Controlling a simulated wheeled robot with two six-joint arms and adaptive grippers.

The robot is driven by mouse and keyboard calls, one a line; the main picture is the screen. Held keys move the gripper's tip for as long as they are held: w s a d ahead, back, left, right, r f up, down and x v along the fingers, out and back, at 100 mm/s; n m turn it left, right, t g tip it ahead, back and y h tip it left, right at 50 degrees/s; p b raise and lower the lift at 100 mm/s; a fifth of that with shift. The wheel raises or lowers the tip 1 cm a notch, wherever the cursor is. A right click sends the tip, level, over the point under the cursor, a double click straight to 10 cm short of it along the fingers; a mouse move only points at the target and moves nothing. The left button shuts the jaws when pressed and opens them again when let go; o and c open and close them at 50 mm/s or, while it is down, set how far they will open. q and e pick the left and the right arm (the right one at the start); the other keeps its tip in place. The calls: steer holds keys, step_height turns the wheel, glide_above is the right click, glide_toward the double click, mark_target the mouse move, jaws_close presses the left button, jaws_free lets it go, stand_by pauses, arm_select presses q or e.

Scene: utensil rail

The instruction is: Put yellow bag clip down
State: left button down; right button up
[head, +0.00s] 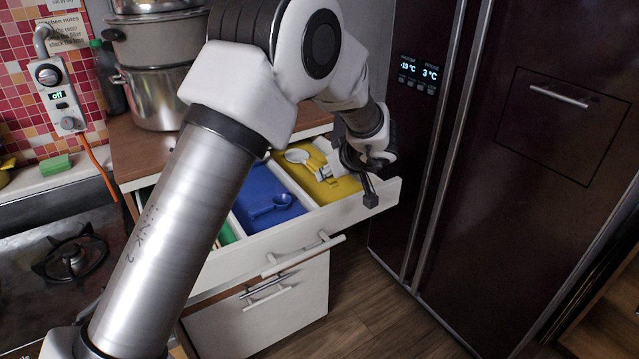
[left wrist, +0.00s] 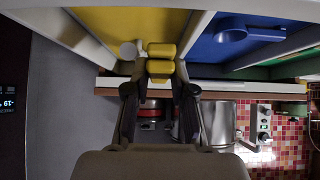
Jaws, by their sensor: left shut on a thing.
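The yellow bag clip (left wrist: 160,68) is between the fingertips of my left gripper (left wrist: 159,88) in the left wrist view. My left gripper, shut on the clip, is over the yellow compartment (left wrist: 115,20) of the open drawer. In the head view the left gripper (head: 334,172) reaches into the right end of the drawer, partly hiding the yellow compartment (head: 340,190). I cannot tell whether the clip touches the compartment floor. My right gripper is not in view.
A white round-ended utensil (head: 297,156) lies in the yellow compartment, close to the gripper. A blue scoop (head: 270,206) lies in the blue compartment (head: 256,184). The drawer's front wall (head: 290,235) and a dark fridge (head: 520,130) bound the space. Pots (head: 158,98) stand on the counter.

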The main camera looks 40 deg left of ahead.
mark_target(323, 198)
arm_select(q)
step_height(323, 198, down, 6)
steer(key=shift+f, duration=0.25)
steer(key=shift+r, duration=0.1)
steer(key=shift+d, duration=0.15)
steer(key=c, duration=1.2)
jaws_free()
steer(key=shift+f, duration=0.2)
steer(key=shift+c, duration=0.2)
steer(key=shift+r, duration=0.1)
steer(key=shift+r, duration=0.3)
steer(key=v, duration=1.1)
steer(key=shift+d+p, duration=0.3)
steer(key=shift+p, duration=0.05)
steer(key=shift+s+r, duration=0.1)
steer(key=shift+r, duration=0.05)
